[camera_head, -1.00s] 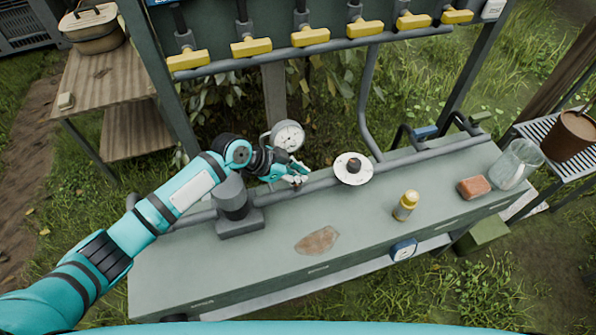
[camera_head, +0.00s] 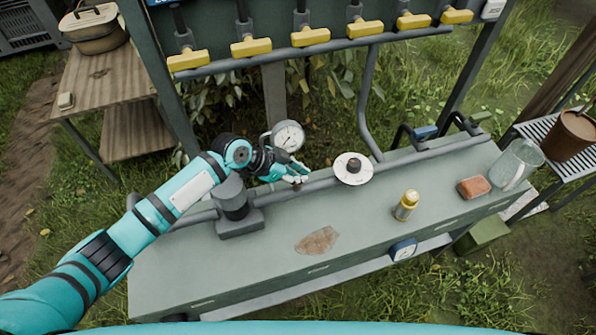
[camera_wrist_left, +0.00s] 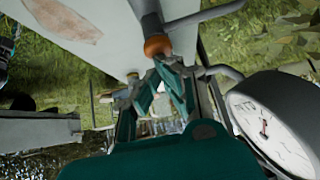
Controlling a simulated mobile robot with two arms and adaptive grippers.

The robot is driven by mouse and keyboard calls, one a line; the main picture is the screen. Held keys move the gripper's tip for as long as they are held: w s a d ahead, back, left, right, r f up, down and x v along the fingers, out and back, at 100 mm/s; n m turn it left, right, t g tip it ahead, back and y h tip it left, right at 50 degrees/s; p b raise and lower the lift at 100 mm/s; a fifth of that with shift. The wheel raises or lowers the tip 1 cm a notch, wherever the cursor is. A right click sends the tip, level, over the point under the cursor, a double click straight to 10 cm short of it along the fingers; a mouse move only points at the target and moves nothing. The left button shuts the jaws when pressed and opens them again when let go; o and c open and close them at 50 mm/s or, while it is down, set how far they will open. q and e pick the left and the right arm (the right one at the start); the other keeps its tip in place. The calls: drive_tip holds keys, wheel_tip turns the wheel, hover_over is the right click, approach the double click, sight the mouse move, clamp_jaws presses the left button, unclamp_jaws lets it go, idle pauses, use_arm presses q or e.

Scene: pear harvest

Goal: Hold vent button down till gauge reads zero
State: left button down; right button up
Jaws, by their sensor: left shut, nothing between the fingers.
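The gauge (camera_head: 288,136) is a round white dial on the grey pipe behind the bench. It shows large at the right edge of the wrist view (camera_wrist_left: 272,122), but its scale is too blurred to read. My left gripper (camera_head: 300,177) is shut and empty, just below the gauge at the pipe. In the wrist view its fingertips (camera_wrist_left: 168,62) are at an orange-brown round button (camera_wrist_left: 157,46) on the end of a grey stem. The fingertips appear to meet the button; how far it is pressed I cannot tell. My right gripper is out of view.
Yellow valve handles (camera_head: 310,37) hang above. The bench front is mostly clear.

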use_arm(q)
drive_tip(key=shift+s+a+f, duration=0.2)
drive_tip(key=shift+f, duration=0.2)
drive_tip(key=shift+s+a+f, duration=0.15)
drive_tip(key=shift+f, duration=0.25)
drive_tip(key=shift+a+r, duration=0.25)
drive_tip(key=shift+r, duration=0.15)
drive_tip(key=d+r+v, duration=0.1)
drive_tip(key=v, duration=0.6)
drive_tip(key=shift+w+a+r, duration=0.2)
drive_tip(key=shift+w+r, duration=0.05)
drive_tip(key=shift+w, duration=0.05)
